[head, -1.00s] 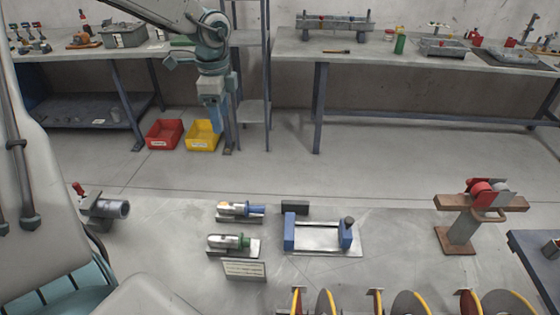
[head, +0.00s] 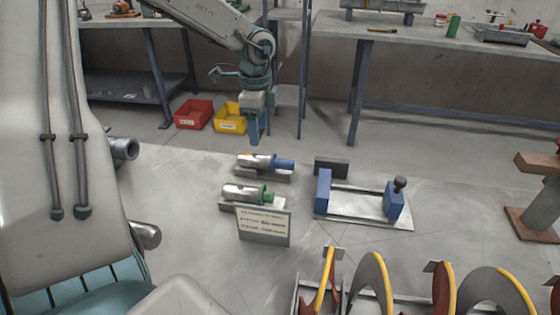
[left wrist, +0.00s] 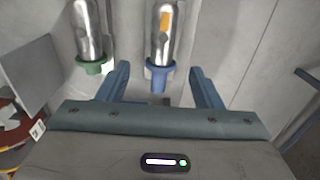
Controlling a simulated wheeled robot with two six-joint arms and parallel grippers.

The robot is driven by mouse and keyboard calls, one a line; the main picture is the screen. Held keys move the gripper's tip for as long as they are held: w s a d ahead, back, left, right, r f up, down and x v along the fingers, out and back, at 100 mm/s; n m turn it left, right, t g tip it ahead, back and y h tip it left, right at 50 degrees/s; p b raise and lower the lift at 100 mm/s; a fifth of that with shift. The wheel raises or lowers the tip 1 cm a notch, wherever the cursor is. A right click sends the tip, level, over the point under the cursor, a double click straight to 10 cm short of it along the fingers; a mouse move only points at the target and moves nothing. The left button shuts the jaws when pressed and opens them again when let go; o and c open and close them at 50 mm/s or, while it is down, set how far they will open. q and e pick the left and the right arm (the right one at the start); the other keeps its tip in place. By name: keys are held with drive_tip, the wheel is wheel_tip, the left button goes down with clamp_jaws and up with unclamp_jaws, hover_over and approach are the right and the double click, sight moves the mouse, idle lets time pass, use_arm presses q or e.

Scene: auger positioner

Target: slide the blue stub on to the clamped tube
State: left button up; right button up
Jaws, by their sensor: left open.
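The blue stub (head: 258,162) is a shiny metal cylinder with an orange patch and a blue collar, lying on a low rest on the floor. In the left wrist view the stub (left wrist: 165,35) points up the picture, its blue collar framed between my fingers. My left gripper (head: 254,138) hangs above and behind it in the head view; its fingers (left wrist: 159,72) are open and empty. Whether they are level with the collar I cannot tell. The grey clamped tube (head: 125,148) shows only its open end at the left; the rest is hidden. My right gripper is out of view.
A similar green-collared stub (head: 247,194) lies in front, with a sign (head: 263,226) before it. A blue-ended fixture (head: 360,203) stands to the right. Red (head: 193,114) and yellow (head: 230,117) bins sit behind. Auger flights (head: 375,280) line the front. Floor between fixture and workbench is clear.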

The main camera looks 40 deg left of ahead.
use_arm(q)
hover_over(264, 156)
drive_tip(key=f, duration=0.4)
drive_tip(key=shift+s+a+f, duration=0.15)
drive_tip(key=shift+s+a, duration=0.2)
drive_tip(key=shift+w+d+f+p, duration=0.15)
drive_tip(key=shift+f+p, duration=0.1)
drive_tip(key=shift+f, duration=1.05)
drive_tip(key=shift+w+d+f+p, duration=0.15)
drive_tip(key=shift+f+p, duration=0.1)
drive_tip(key=shift+f, duration=1)
drive_tip(key=shift+c, duration=0.2)
clamp_jaws()
drive_tip(key=shift+r, duration=0.1)
